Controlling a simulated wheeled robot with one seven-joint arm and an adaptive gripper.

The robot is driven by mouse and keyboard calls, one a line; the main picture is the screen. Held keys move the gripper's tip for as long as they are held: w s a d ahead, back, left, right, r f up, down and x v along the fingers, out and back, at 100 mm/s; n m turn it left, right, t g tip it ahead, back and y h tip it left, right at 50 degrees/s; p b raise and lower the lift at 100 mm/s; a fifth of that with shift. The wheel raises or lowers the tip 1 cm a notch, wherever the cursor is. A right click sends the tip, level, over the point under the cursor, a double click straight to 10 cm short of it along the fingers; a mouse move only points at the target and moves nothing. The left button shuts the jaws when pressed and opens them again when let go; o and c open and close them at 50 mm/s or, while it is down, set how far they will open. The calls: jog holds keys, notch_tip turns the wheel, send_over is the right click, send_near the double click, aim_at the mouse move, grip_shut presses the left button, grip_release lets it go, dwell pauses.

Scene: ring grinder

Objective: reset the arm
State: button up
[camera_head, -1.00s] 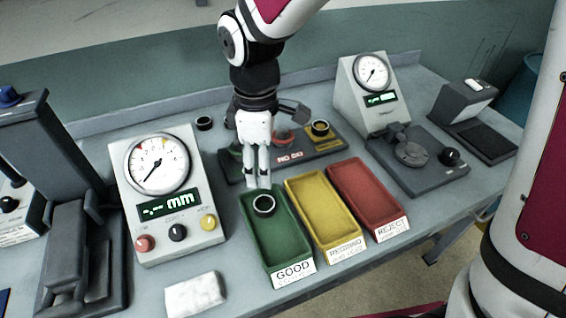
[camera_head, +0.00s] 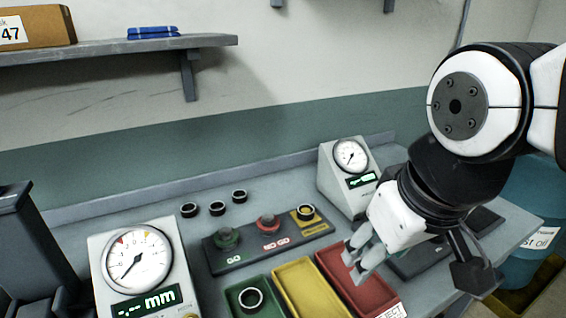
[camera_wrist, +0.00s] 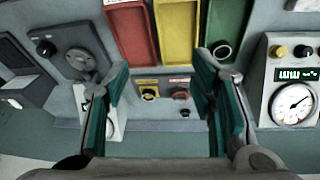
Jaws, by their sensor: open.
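My gripper (camera_head: 358,262) is at the right in the head view, pointing down and left above the red tray (camera_head: 382,297). In the wrist view my gripper (camera_wrist: 160,62) has its two fingers wide apart with nothing between them. A dark ring (camera_head: 251,299) lies in the green tray (camera_head: 233,292), clear of my gripper; the ring also shows in the wrist view (camera_wrist: 222,51). The yellow tray (camera_head: 311,286) between them looks empty.
A gauge block (camera_head: 268,243) with GO and NO GO posts stands behind the trays; a ring (camera_head: 306,212) is on its yellow end. Several rings (camera_head: 217,208) sit behind it. Dial instruments stand left (camera_head: 140,262) and right (camera_head: 350,160). A shelf (camera_head: 110,50) is above.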

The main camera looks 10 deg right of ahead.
jog(key=shift+s+d+m, duration=0.3)
jog(key=shift+s+m, duration=0.15)
jog(key=shift+s, duration=0.1)
jog(key=shift+s+d+m, duration=0.25)
jog(key=shift+s+m, duration=0.2)
jog(key=shift+s, duration=0.1)
